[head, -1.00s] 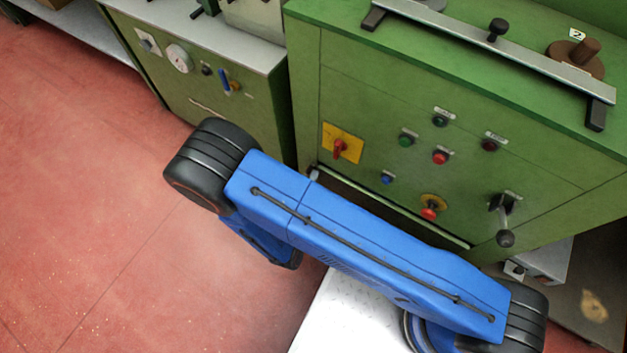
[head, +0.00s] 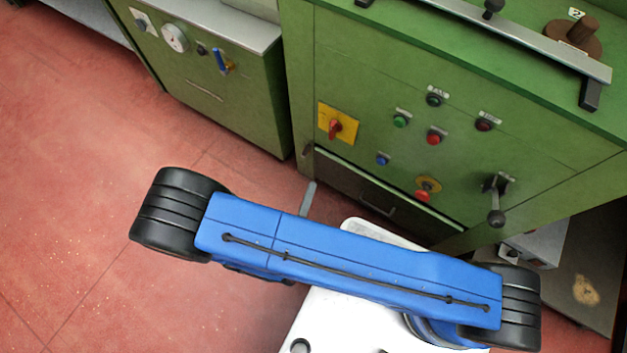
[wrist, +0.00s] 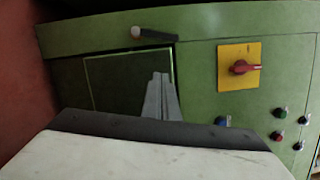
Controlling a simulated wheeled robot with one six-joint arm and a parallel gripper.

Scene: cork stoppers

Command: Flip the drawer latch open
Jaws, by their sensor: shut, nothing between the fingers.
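The drawer is a dark panel with a bar handle low on the green cabinet in the head view (head: 350,186). In the wrist view, which is turned on its side, the drawer front (wrist: 112,82) is left of centre. The latch (wrist: 157,37) is a short dark bar with a pale round knob at one end, on the frame beside the drawer edge. A brownish bit of it shows in the head view (head: 307,150). My gripper (wrist: 160,80) is shut and empty, its grey fingers in front of the drawer and apart from the latch in the picture. Its fingers also show in the head view (head: 310,190).
A yellow plate with a red rotary switch (head: 338,124) sits just above the drawer. Several buttons and a black lever (head: 496,200) are further right. A smaller green cabinet (head: 215,95) stands at left. Red floor (head: 80,180) is open at left.

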